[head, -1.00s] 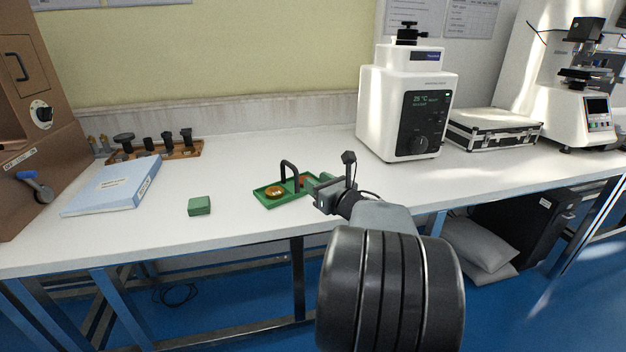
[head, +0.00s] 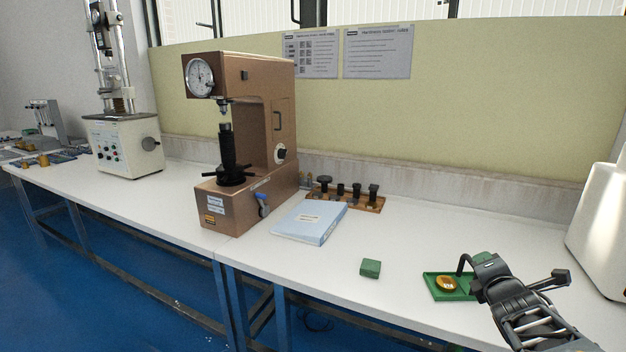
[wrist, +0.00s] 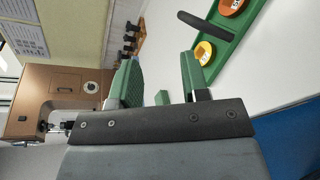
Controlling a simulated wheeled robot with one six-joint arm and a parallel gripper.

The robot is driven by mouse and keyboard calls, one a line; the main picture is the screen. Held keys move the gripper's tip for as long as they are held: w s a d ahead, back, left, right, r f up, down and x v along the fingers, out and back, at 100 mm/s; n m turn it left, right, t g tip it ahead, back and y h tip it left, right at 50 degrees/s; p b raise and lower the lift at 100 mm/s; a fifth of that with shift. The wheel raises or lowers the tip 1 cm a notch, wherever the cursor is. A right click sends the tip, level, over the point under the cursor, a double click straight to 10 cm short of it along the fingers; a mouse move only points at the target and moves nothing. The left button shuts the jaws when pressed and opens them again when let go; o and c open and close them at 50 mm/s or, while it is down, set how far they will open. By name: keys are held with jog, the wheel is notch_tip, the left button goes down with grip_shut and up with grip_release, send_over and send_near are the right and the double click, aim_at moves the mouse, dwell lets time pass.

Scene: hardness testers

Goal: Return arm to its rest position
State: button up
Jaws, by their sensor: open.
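My gripper (wrist: 160,82) is open and empty in the wrist view, with its two green-padded fingers apart. In the head view my gripper (head: 483,268) is at the lower right, over or in front of the right part of a green tray (head: 434,291); I cannot tell the height. The tray has a black handle and holds a gold disc (head: 446,284). In the wrist view the tray (wrist: 222,45) is beside the right finger, with a yellow disc (wrist: 203,53) and an orange disc (wrist: 230,6) in it.
A small green block (head: 370,268) lies left of the tray. A blue binder (head: 309,222), a wooden rack of dark parts (head: 346,197) and a brown hardness tester (head: 243,140) stand further left. A white machine (head: 603,235) is at the right edge.

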jog(key=s+a+r+m+g+y+p, duration=0.2)
jog(key=s+a+m+g+p, duration=0.3)
jog(key=a+m, duration=0.5)
jog(key=s+a+r+m+g+y+p, duration=0.3)
jog(key=s+a+r+m+g+p, duration=0.2)
jog(key=s+a+m+p, duration=0.4)
jog(key=a+m+p, duration=0.1)
jog(key=a+m, duration=0.1)
jog(key=a, duration=0.1)
jog(key=shift+s+r+g, duration=0.2)
jog(key=shift+g, duration=0.2)
